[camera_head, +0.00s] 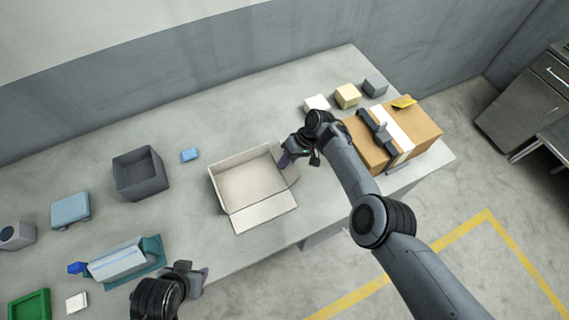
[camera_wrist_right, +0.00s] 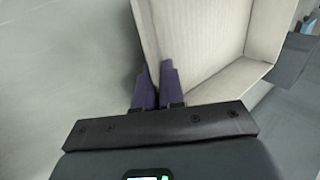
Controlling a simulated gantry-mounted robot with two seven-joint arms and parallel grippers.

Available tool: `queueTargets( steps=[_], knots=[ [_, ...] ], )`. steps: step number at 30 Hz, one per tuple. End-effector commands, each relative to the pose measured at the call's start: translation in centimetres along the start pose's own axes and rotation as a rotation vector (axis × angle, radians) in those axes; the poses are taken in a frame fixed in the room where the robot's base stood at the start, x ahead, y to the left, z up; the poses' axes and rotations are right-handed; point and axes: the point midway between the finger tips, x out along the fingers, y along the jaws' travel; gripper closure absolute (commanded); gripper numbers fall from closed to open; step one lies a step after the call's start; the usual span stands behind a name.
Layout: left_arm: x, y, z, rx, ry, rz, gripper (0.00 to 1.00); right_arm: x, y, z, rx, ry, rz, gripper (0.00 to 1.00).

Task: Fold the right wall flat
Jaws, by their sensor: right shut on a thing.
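An open cream box (camera_head: 245,185) stands in the middle of the table, with its front wall (camera_head: 263,211) lying folded outward. Its back and left walls stand up. The right wall (camera_head: 291,172) is partly hidden by my right gripper (camera_head: 285,159), which is shut on its upper edge. In the right wrist view the two dark purple fingers (camera_wrist_right: 158,88) sit on either side of the cream wall (camera_wrist_right: 148,35), and the box interior (camera_wrist_right: 200,45) shows to the right. My left gripper (camera_head: 190,277) is at the table's front edge, away from the box; its jaw opening is unclear.
A taped brown carton (camera_head: 425,130) stands to the right, close behind my right arm. Several small blocks (camera_head: 347,96) lie at the back. A grey open bin (camera_head: 140,174) and a small blue block (camera_head: 189,155) are to the left.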

Motion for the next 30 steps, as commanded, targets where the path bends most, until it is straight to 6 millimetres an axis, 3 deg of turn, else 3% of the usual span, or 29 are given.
queueTargets(
  steps=[14, 15, 18, 30],
  knots=[
    [0.2, 0.2, 0.0, -0.009, 0.001, 0.007, 0.57, 0.0, 0.1, 0.1, 0.003, -0.001, -0.017, 1.00],
    [0.2, 0.2, 0.0, -0.009, 0.001, 0.007, 0.57, 0.0, 0.1, 0.1, 0.003, -0.001, -0.017, 0.87],
    [0.2, 0.2, 0.0, -0.007, 0.001, 0.005, 0.57, 0.0, 0.1, 0.1, 0.003, -0.001, -0.017, 0.72],
    [-0.3, -0.1, 0.0, 0.004, -0.001, -0.003, 0.57, -1.1, 0.1, 0.0, 0.003, 0.001, -0.016, 0.70]
  ],
)
